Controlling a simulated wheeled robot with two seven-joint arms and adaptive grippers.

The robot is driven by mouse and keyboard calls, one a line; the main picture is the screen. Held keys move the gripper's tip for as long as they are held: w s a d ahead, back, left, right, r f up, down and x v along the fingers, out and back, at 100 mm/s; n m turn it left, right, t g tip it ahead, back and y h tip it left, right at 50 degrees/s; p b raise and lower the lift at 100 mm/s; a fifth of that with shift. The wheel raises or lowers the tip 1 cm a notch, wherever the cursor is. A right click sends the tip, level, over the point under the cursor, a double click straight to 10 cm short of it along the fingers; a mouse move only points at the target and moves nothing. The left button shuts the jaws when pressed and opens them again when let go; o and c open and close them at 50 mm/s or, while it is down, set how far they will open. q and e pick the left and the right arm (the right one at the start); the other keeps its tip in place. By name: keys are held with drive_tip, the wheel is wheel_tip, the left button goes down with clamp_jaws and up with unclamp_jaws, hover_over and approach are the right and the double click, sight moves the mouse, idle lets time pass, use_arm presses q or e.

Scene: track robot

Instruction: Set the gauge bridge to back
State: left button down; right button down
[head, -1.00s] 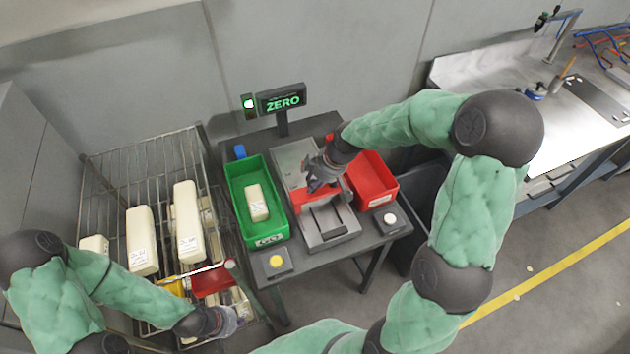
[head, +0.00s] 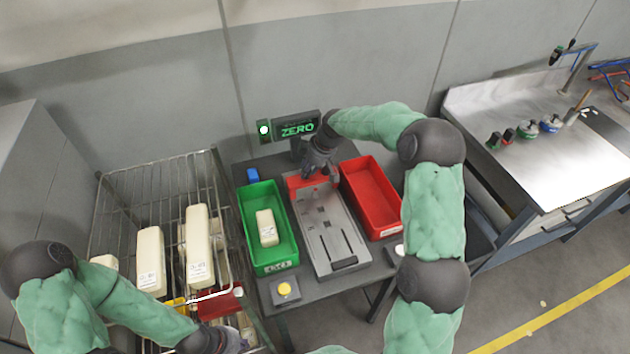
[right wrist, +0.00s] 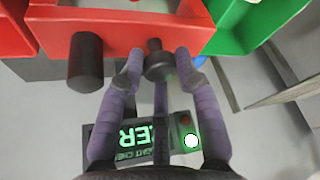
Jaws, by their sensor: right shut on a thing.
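The gauge bridge is the red crosspiece (head: 308,183) at the back end of the grey gauge plate (head: 328,225). My right gripper (head: 318,172) is over the bridge. In the right wrist view the red bridge (right wrist: 120,28) spans the top, and my right gripper (right wrist: 160,68) is shut on a dark knob (right wrist: 158,62) on its side. A second dark knob (right wrist: 86,62) sticks out beside it. My left gripper (head: 222,342) is low over the wire rack at the left, partly cut off by the frame's lower edge; its fingers are unclear.
A green bin (head: 283,254) with a cream block (head: 266,228) stands left of the plate, a red bin (head: 372,195) right of it. A display (head: 297,127) reading ZERO stands behind. The wire rack (head: 160,165) holds several cream blocks.

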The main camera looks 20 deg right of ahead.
use_arm(q)
drive_tip(key=shift+w+r+p, duration=0.3)
drive_tip(key=shift+r, duration=0.15)
use_arm(e)
drive_tip(key=w, duration=0.5)
drive_tip(key=shift+w+r, duration=0.15)
drive_tip(key=shift+w+d+r, duration=0.1)
drive_tip(key=c, duration=1.2)
unclamp_jaws()
drive_tip(key=shift+c, duration=0.2)
drive_tip(key=o, duration=0.3)
drive_tip(key=shift+w, duration=0.1)
use_arm(q)
drive_tip(key=shift+w, duration=0.1)
use_arm(e)
drive_tip(key=shift+o, duration=0.2)
drive_tip(key=v, duration=1.1)
drive_tip(key=shift+r, duration=0.25)
